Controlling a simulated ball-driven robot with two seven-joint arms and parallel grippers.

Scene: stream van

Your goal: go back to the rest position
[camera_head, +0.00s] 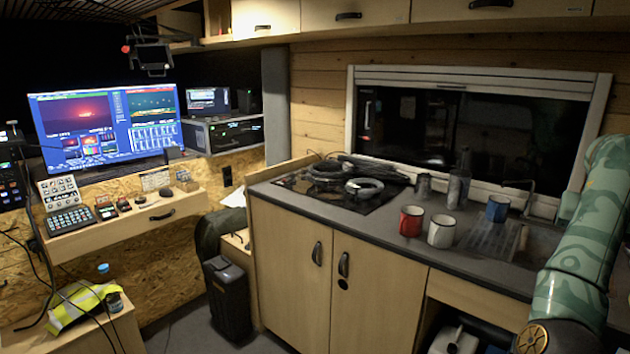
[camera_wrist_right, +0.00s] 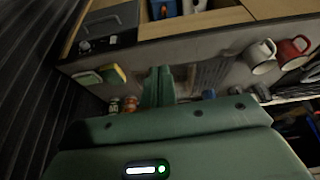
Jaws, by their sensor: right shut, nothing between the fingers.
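My right arm (camera_head: 582,240), patterned in green, comes in at the right edge of the head view, beside the counter. Its gripper is outside that view. In the right wrist view the green fingers of my right gripper (camera_wrist_right: 158,74) are together and empty, in front of the counter surface. No part of my left arm or gripper shows.
A black case (camera_head: 227,298) stands on the floor. A desk with a monitor (camera_head: 105,122) is at left.

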